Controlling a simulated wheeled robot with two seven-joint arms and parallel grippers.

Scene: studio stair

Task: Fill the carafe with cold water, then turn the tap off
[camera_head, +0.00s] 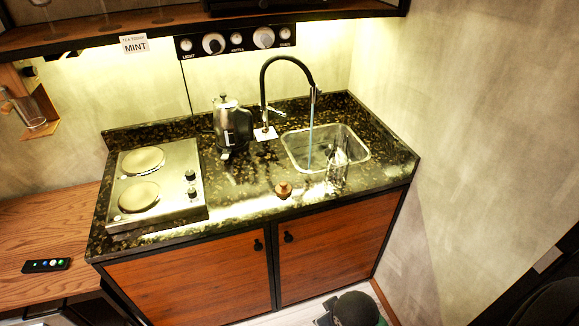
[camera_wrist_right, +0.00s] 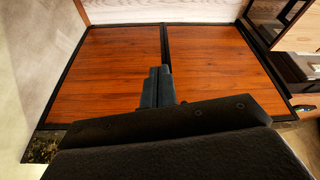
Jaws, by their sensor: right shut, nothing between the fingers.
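The black gooseneck tap (camera_head: 264,80) stands behind the sink (camera_head: 352,137), and a thin bluish stream of water (camera_head: 311,128) runs from its spout into the basin. A clear glass vessel (camera_head: 338,172), which looks like the carafe, stands upright at the sink's front right. The stream falls to the left of it. I cannot tell whether its base is in the basin or on the front rim, or whether it holds water. My right gripper (camera_wrist_right: 157,86) is shut and empty in the right wrist view, in front of the cabinet doors. My left gripper is not in view.
A metal kettle (camera_head: 232,124) stands left of the tap. A two-plate hob (camera_head: 157,184) is on the counter's left. A small brass-coloured round piece (camera_head: 284,189) lies near the front edge. Wood cabinet doors (camera_head: 190,276) are below. A remote (camera_head: 46,265) lies on the left wooden surface.

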